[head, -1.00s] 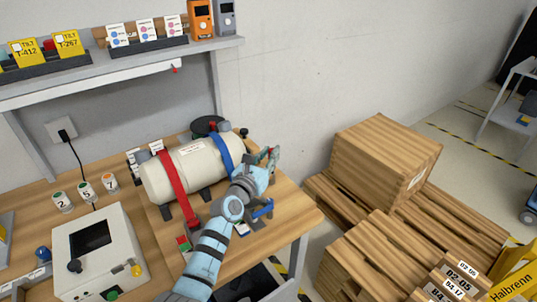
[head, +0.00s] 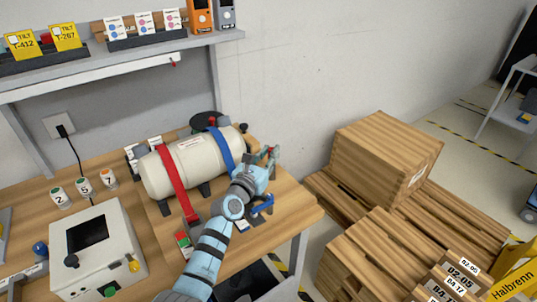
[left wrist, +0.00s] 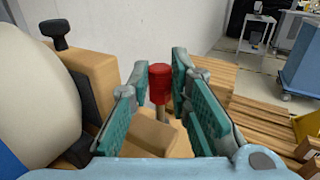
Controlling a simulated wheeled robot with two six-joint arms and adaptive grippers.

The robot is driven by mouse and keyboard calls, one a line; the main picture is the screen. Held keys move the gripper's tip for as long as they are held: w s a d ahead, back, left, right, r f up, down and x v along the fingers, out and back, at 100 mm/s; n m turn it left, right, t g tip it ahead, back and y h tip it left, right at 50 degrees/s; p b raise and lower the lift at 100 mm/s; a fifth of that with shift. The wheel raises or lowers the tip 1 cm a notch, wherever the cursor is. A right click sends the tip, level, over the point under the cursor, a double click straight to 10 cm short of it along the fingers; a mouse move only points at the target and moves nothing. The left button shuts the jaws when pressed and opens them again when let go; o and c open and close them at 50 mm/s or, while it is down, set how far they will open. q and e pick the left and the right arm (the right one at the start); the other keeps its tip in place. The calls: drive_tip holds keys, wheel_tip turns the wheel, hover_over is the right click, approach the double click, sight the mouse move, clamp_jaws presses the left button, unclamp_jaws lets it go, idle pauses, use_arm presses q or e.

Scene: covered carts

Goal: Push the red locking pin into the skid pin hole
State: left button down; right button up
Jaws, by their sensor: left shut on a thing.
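The red locking pin (left wrist: 160,85) stands upright between the teal fingers of my left gripper (left wrist: 164,95) in the left wrist view. Its red head is on top and a short length of metal shank shows below, above a tan block (left wrist: 150,137). My left gripper (head: 268,156) is shut on the pin, just off the right end of the cream tank (head: 190,165) in the head view. The pin hole and the pin's lower tip are hidden, so I cannot tell whether the tip is in the hole. My right gripper is not in view.
Red (head: 173,180) and blue (head: 221,148) straps cross the tank. A dark knob (left wrist: 58,33) rises close left of the gripper. A white control box (head: 95,245) stands front left. Wooden crates (head: 390,155) stand beyond the table's right edge.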

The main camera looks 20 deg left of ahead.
use_arm(q)
drive_tip(key=shift+s+f+b, duration=0.1)
drive_tip(key=shift+f+b, duration=0.65)
drive_tip(key=shift+f, duration=0.15)
drive_tip(key=shift+d+r, duration=0.1)
drive_tip(key=shift+r+p, duration=0.6)
drive_tip(key=shift+p, duration=0.35)
drive_tip(key=shift+r+p, duration=0.35)
drive_tip(key=shift+r, duration=0.1)
drive_tip(key=shift+p, duration=0.35)
drive_tip(key=shift+f+b, duration=1.05)
drive_tip(key=shift+f, duration=0.1)
drive_tip(key=c, duration=1.4)
unclamp_jaws()
drive_tip(key=shift+s+f, duration=0.1)
